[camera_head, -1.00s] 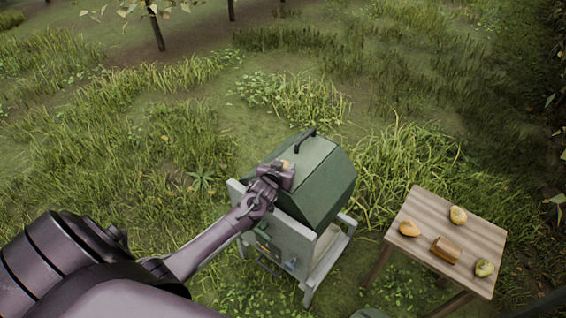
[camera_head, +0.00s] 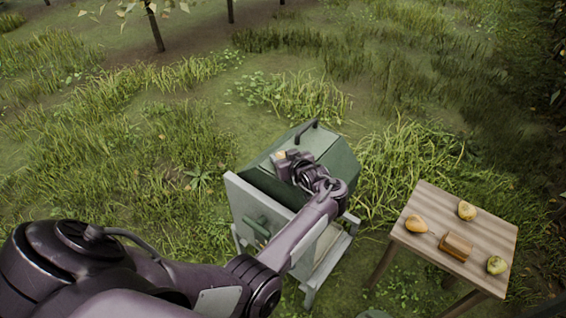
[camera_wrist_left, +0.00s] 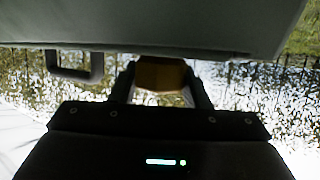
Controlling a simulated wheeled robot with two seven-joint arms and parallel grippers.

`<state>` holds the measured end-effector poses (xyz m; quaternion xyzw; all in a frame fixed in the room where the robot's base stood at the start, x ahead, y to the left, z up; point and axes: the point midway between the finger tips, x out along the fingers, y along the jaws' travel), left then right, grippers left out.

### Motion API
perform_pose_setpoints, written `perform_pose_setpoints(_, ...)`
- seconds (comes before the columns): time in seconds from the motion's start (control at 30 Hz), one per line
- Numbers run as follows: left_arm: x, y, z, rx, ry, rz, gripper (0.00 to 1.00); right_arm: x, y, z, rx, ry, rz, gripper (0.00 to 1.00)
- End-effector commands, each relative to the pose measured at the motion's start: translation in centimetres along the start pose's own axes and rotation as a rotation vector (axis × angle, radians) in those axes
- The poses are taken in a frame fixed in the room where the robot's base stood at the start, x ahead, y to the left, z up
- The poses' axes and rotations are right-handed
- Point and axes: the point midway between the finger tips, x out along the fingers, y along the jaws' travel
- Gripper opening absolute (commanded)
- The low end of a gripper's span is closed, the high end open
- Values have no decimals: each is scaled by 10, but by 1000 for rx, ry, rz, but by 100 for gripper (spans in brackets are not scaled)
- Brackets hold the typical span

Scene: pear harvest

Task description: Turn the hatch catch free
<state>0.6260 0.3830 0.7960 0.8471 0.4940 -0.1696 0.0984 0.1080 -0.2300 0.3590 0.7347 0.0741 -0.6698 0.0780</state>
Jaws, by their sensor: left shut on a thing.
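My left gripper (camera_head: 284,160) is at the upper left of the green lidded box (camera_head: 325,150). Its jaws are shut on a small orange-brown block, which I take for the hatch catch (camera_head: 279,155). In the left wrist view the catch (camera_wrist_left: 160,73) sits between the two dark fingers, just under the edge of a grey surface (camera_wrist_left: 150,25). A pale grey panel (camera_head: 240,198) with a green handle (camera_head: 260,222) covers the box's near side. My arm hides part of the panel and box. My right gripper is not in view.
A black bar handle (camera_head: 302,128) stands on the lid. A wooden table (camera_head: 490,225) at the right bears several fruits, among them an orange one (camera_head: 415,224), and a brown block (camera_head: 456,246). Grass surrounds the box; trees stand far back.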

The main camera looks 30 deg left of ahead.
Motion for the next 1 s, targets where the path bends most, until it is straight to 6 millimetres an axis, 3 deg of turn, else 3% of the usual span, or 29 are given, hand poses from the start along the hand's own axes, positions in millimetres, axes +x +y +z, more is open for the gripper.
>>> perform_pose_setpoints(0.17, 1, 1, 0, -18, 2, -40, 19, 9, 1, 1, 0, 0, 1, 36)
perform_pose_setpoints(0.67, 1, 0, -2, -24, 3, -55, 19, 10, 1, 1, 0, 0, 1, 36)
perform_pose_setpoints(0.7, 1, 0, -2, -24, 3, -55, 46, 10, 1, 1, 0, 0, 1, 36)
perform_pose_setpoints(0.83, 1, 0, -2, -24, 3, -55, 63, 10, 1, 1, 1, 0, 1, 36)
perform_pose_setpoints(1.0, 0, 0, -1, -24, 3, -55, 63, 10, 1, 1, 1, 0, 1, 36)
